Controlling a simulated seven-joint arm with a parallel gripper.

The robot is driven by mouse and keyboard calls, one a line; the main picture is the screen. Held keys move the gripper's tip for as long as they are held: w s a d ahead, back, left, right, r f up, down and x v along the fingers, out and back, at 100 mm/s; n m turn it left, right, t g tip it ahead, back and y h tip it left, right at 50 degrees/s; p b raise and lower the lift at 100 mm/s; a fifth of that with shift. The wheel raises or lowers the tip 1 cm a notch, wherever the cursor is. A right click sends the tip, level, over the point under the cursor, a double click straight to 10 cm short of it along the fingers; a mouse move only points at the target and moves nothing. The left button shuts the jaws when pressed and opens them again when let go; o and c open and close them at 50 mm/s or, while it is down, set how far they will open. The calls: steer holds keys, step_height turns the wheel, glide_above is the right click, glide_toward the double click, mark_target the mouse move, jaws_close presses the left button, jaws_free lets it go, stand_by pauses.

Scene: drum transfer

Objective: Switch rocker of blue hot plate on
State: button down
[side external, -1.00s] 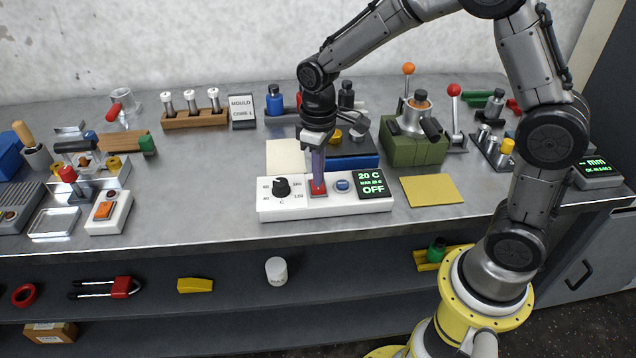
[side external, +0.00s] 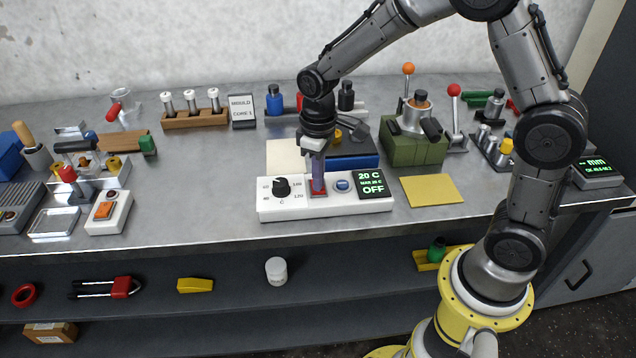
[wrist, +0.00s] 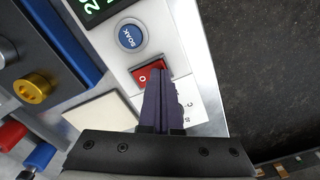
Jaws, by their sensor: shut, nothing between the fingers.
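The blue hot plate (side external: 352,160) stands behind a white control panel (side external: 285,211). The panel has a black dial (side external: 282,187), a red rocker (side external: 318,194), a blue round button (side external: 342,185) and a display (side external: 371,184) that reads "20 C" and "OFF". My gripper (side external: 318,188) is shut and points down, its tips at the red rocker. In the wrist view, the shut fingers (wrist: 158,78) lie over one end of the rocker (wrist: 147,72); an "O" mark shows on its uncovered end. I cannot tell whether the tips touch it.
A yellow sheet (side external: 431,189) lies right of the panel. A pale sheet (side external: 284,156) lies behind it, left of the hot plate. A green block device (side external: 413,148) stands at the back right.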

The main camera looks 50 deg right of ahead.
steer(key=shift+f, duration=0.25)
steer(key=shift+r, duration=3.55)
step_height(320, 180, up, 6)
steer(key=t, duration=0.2)
glide_above(327, 195)
steer(key=s+r+t, duration=0.1)
steer(key=s+r, duration=0.4)
steer(key=s, duration=0.1)
steer(key=s+d+f+m+t, duration=0.1)
steer(key=s+f+m+t, duration=0.1)
steer(key=s, duration=1.1)
steer(key=shift+s+d+f+m+t, duration=0.2)
steer(key=shift+f+m+t, duration=0.1)
steer(key=shift+m, duration=0.2)
